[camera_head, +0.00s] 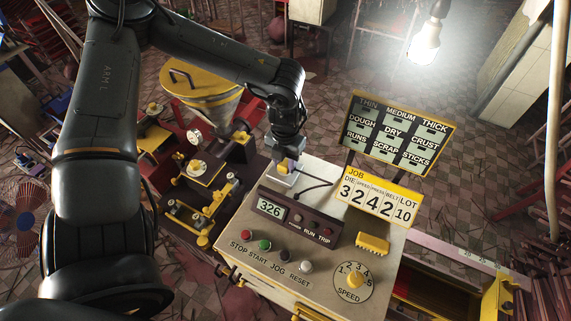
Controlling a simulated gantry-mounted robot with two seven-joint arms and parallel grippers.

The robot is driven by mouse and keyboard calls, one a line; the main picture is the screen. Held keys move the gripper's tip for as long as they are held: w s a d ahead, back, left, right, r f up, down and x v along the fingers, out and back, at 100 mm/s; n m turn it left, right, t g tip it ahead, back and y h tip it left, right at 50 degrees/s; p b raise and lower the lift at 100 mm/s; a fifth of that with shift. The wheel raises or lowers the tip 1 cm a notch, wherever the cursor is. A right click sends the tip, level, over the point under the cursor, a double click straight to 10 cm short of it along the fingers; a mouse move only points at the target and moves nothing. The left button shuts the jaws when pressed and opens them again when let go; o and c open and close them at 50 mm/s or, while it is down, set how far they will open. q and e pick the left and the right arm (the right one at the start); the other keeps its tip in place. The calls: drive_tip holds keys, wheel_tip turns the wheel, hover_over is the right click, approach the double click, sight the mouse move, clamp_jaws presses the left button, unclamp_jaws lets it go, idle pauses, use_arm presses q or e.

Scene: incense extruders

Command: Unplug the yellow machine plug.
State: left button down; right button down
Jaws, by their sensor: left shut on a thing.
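The yellow plug (285,166) is at the back left corner of the control console, at a pale grey socket box (279,180). My left arm reaches over from the left, and my left gripper (288,158) points down with its jaws shut on the plug. The gripper hides part of the plug, and I cannot tell whether the plug is seated in the socket or lifted. A dark cable (316,186) curves over the console top beside the socket. My right gripper is not in view.
The console (232,258) carries a display box (296,218), several buttons and a speed dial (354,281). A job card rack (380,197) and a label board (403,131) stand to the right. The hopper machine (203,85) is close on the left.

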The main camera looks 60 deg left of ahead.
sight(285, 163)
use_arm(q)
drive_tip(key=shift+r+p, duration=1)
drive_tip(key=shift+r, duration=0.65)
drive_tip(key=shift+r+p, duration=0.8)
drive_tip(key=shift+r, duration=0.5)
